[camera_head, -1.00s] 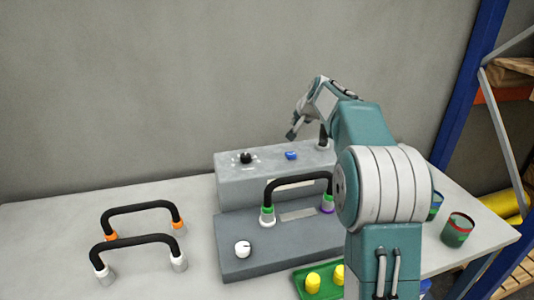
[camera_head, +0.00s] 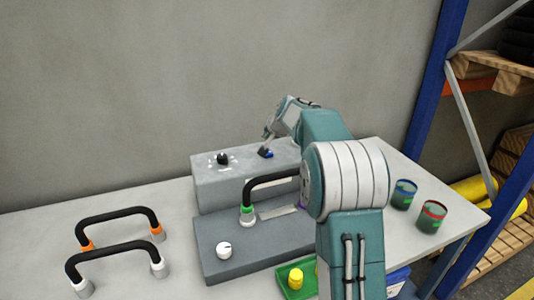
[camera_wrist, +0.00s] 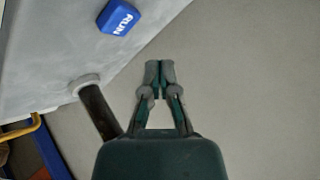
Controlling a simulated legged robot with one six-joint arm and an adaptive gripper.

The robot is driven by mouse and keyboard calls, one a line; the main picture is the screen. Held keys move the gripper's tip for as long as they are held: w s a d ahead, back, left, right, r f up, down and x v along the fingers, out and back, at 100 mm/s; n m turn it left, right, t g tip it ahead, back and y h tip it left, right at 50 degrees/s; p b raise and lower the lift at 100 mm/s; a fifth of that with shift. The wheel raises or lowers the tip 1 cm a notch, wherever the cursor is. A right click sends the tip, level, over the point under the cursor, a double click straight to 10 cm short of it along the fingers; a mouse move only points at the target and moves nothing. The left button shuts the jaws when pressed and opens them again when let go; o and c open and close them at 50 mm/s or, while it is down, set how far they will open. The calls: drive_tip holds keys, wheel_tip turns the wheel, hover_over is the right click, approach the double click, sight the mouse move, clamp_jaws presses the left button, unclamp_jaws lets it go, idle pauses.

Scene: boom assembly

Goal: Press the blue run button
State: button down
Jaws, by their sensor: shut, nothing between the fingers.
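The blue run button (camera_head: 269,155) sits on top of the grey control box (camera_head: 225,186), at its back right in the head view. In the wrist view the button (camera_wrist: 118,17) shows at the top, left of centre, with "RUN" in white on it. My gripper (camera_head: 264,149) is just above the button in the head view and partly covers it. In the wrist view my gripper (camera_wrist: 160,66) has its fingertips together with nothing between them. There they point to the right of and below the button, with a gap in the picture. Contact cannot be told in the head view.
A black knob (camera_head: 222,158) is on the box left of the button. A dark post (camera_wrist: 98,110) with a pale collar stands near my gripper in the wrist view. A black handle (camera_head: 271,179) spans the grey base. Two more handles (camera_head: 118,212) stand at left.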

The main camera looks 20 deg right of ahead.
drive_tip(key=shift+f, duration=1.65)
drive_tip(key=shift+f, duration=0.1)
drive_tip(key=shift+s+f, duration=0.1)
drive_tip(key=shift+f, duration=0.1)
drive_tip(key=shift+f, duration=0.55)
idle(1.1)
drive_tip(key=shift+r, duration=0.95)
drive_tip(key=shift+r, duration=2.5)
